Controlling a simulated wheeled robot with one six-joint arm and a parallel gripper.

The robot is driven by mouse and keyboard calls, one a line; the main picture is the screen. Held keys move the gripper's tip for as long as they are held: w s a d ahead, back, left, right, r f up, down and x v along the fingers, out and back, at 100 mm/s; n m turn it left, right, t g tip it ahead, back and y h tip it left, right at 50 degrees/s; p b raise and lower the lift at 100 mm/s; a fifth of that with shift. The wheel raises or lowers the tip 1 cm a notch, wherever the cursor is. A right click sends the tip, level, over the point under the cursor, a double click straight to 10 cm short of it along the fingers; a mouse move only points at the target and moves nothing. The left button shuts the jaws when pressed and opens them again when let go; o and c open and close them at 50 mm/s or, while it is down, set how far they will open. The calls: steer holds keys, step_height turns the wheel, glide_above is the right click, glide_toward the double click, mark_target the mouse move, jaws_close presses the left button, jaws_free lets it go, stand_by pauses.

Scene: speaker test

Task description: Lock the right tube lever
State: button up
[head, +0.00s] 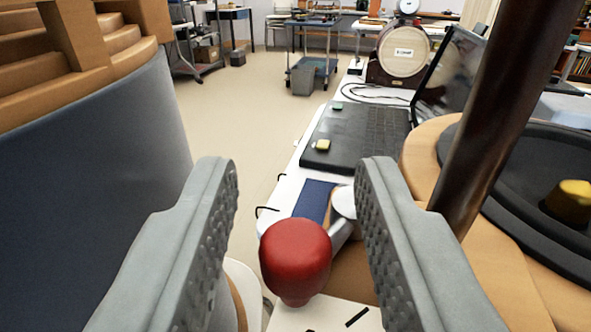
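A lever with a round red knob (296,258) stands at the lower middle of the head view. It rises above a white surface with black marks. My gripper (297,180) is open, with one grey ridged finger to the left of the knob and one to the right. A gap shows between the knob and the left finger; the right finger is closer, and I cannot tell whether it touches. The lever's lower part and its tube are not clearly visible, so I cannot tell whether it is locked.
A dark brown post (508,105) slants up close on the right, beside a black speaker cone (520,190) in a tan frame. A large blue-grey rounded body (90,150) fills the left. A laptop (365,135) lies on a white table beyond. Open floor (240,110) shows behind.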

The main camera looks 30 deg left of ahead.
jaws_close()
steer(key=shift+a+m+h, duration=0.15)
steer(key=shift+m+h, duration=0.15)
steer(key=shift+h, duration=0.1)
steer(key=m+t+h, duration=0.1)
steer(key=m+h, duration=0.1)
steer(key=h, duration=0.1)
steer(key=a+m+t+h, duration=0.1)
steer(key=m+h, duration=0.2)
steer(key=h, duration=0.1)
steer(key=w+a+m+h, duration=0.1)
steer(key=m+h, duration=0.1)
steer(key=h, duration=0.2)
steer(key=shift+a+m+t, duration=0.25)
steer(key=shift+m+t, duration=0.05)
steer(key=shift+t, duration=0.1)
steer(key=shift+w+m+h, duration=0.2)
steer(key=shift+m+h, duration=0.4)
steer(key=shift+h, duration=0.5)
